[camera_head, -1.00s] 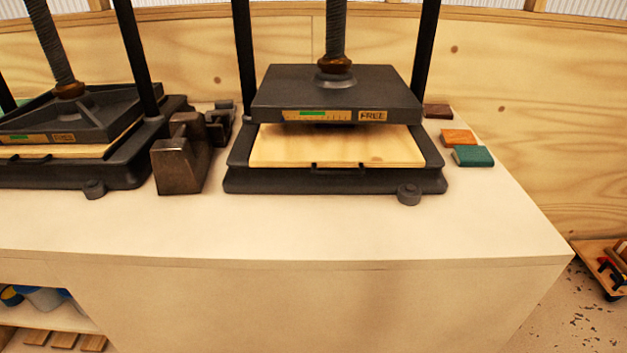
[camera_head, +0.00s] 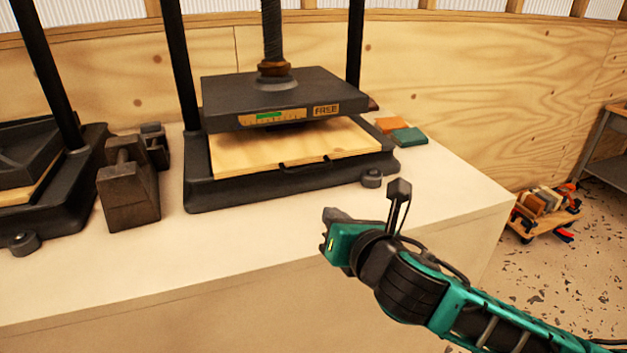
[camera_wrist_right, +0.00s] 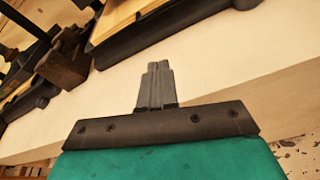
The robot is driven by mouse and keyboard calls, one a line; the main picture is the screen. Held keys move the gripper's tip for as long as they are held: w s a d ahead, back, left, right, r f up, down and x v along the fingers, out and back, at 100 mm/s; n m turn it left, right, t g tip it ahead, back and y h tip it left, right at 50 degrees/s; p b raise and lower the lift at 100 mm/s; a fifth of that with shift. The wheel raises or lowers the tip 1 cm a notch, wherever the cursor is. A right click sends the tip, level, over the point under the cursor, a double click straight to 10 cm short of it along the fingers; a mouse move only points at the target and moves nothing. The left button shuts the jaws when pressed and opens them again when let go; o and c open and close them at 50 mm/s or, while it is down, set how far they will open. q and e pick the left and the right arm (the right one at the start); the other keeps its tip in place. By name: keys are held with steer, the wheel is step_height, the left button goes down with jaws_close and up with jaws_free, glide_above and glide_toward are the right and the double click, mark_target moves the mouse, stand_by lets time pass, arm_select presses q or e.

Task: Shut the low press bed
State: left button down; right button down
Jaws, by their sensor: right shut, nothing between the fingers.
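The nearer press (camera_head: 292,194) has a dark base, a raised dark platen (camera_head: 255,98) marked FREE, and a pale wooden bed (camera_head: 345,141) with a small dark handle on its front edge. The bed projects forward from under the platen; its back is hidden. It also shows in the right wrist view (camera_wrist_right: 122,16). A second press at the left has a dark platen (camera_head: 22,148) low over its wooden board (camera_head: 28,186). My right gripper (camera_head: 333,217) is shut and empty, in front of the nearer press and apart from it. My left gripper is out of view.
Dark metal blocks (camera_head: 128,195) stand between the presses. A green block (camera_head: 408,136) and an orange block (camera_head: 391,125) lie right of the nearer press. The pale worktop (camera_head: 240,240) is clear in front. A loaded wooden dolly (camera_head: 545,210) is on the floor at right.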

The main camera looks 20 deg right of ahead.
step_height(320, 180, up, 2)
steer(key=n, duration=0.3)
steer(key=b, duration=0.2)
glide_toward(309, 170)
steer(key=shift+t+h, duration=0.4)
steer(key=x, duration=0.5)
steer(key=shift+a+f, duration=0.25)
steer(key=shift+f, duration=0.15)
steer(key=shift+w+f, duration=0.15)
steer(key=shift+w, duration=0.5)
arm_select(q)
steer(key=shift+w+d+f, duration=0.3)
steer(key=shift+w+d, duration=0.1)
arm_select(e)
steer(key=shift+w, duration=0.15)
